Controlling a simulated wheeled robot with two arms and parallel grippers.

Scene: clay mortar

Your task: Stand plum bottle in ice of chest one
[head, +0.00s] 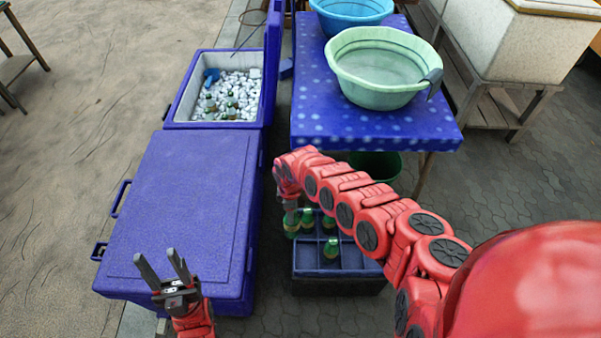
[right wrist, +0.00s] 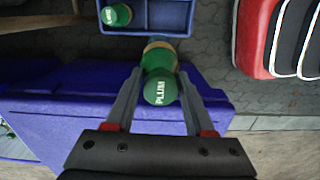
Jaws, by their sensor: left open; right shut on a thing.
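The plum bottle (right wrist: 160,88), with a green cap reading PLUM, is held between the fingers of my right gripper (right wrist: 158,100). In the head view the right gripper (head: 290,203) is at the crate's left back corner, with a green bottle (head: 291,226) below it. Whether this bottle is clear of the crate cannot be told. An open blue chest (head: 187,98) at the back holds white ice (head: 240,84), two green-topped bottles (head: 231,106) and a blue scoop (head: 211,76). My left gripper (head: 163,268) is open and empty over the closed chest. No chest number is readable.
A closed blue chest (head: 185,190) stands in front of the open one, whose lid (head: 271,60) is raised on its right. A dark crate (head: 337,284) holds several green bottles. A blue-covered table (head: 330,125) with basins (head: 385,65) stands at the right.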

